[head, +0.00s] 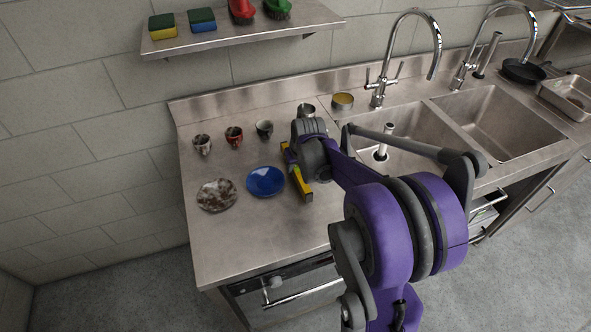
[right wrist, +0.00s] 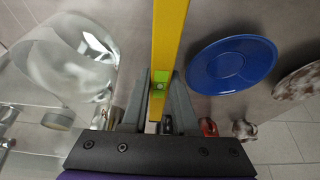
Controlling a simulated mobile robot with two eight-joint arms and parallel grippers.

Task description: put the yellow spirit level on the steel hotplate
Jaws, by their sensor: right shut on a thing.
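The yellow spirit level (head: 301,184) is in my right gripper (head: 291,160), over the steel counter to the right of the blue plate. In the right wrist view the level (right wrist: 168,42) runs between the two fingers of the gripper (right wrist: 160,100), which are shut on it around its green vial. I cannot tell whether the level touches the counter. I cannot make out a separate steel hotplate for certain; the steel counter top (head: 240,235) is bare at the front. My left gripper is not in view.
A blue plate (head: 265,181) and a speckled plate (head: 217,195) lie left of the level. Several cups, including a red one (head: 234,135), stand behind them. A tin (head: 342,101) stands near the double sink (head: 490,120). A shelf (head: 240,32) holds sponges and brushes.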

